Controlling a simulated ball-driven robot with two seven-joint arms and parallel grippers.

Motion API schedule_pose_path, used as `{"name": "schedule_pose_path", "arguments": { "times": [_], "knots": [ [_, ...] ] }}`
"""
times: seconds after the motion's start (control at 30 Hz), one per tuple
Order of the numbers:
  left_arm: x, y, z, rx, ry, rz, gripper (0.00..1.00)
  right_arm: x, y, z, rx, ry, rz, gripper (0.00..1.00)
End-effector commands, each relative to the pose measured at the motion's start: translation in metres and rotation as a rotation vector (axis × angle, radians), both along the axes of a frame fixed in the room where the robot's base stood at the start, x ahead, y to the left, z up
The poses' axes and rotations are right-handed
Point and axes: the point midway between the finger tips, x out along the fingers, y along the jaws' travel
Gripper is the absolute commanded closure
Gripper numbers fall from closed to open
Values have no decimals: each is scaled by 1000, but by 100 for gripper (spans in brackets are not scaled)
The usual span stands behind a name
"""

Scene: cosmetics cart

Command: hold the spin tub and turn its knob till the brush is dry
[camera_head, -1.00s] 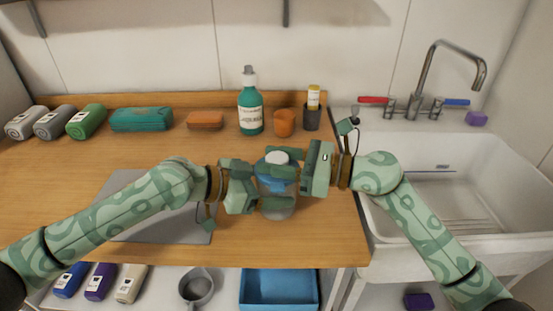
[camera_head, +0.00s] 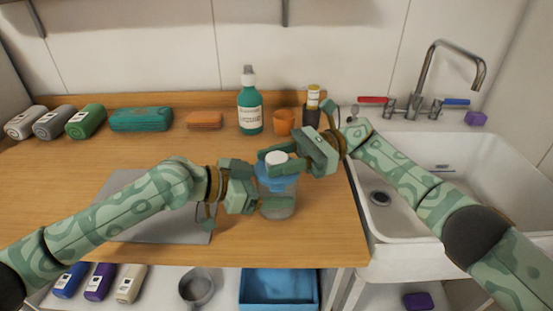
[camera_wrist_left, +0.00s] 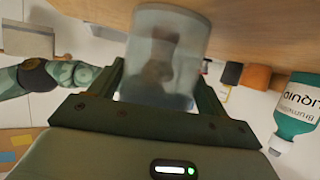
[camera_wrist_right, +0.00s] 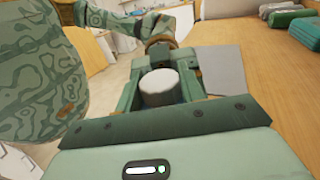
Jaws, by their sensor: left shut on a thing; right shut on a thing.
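The spin tub (camera_head: 282,208) stands upright on the wooden counter, with clear walls, a blue lid (camera_head: 272,180) and a white knob (camera_head: 276,158) on top. My left gripper (camera_head: 263,188) is shut on the tub's body from the left. In the left wrist view the clear tub (camera_wrist_left: 190,60) is between the fingers, with a dark blurred shape inside that may be the brush. My right gripper (camera_head: 287,163) is shut on the knob, angled in from the upper right. The right wrist view shows the white knob (camera_wrist_right: 160,85) between its fingers.
A grey mat (camera_head: 150,225) lies under my left arm. A green bottle (camera_head: 250,108), an orange cup (camera_head: 284,122) and a dark cup (camera_head: 311,117) stand behind the tub. The sink (camera_head: 440,150) is at the right. A blue bin (camera_head: 278,289) is below the counter.

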Motion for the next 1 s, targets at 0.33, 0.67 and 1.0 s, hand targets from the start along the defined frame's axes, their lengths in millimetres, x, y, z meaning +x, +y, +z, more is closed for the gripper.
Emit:
{"name": "schedule_pose_path", "arguments": {
  "times": [0.33,0.67,1.0],
  "knots": [
    [-1,-2,1,-5,0,-5,55,0,0,-3,-5,1,13,84],
    [-1,-2,1,-4,0,-4,55,0,0,-2,-4,1,12,52],
    [0,-1,1,-2,0,-1,55,1,-1,23,-1,-4,12,52]
  ]
}}
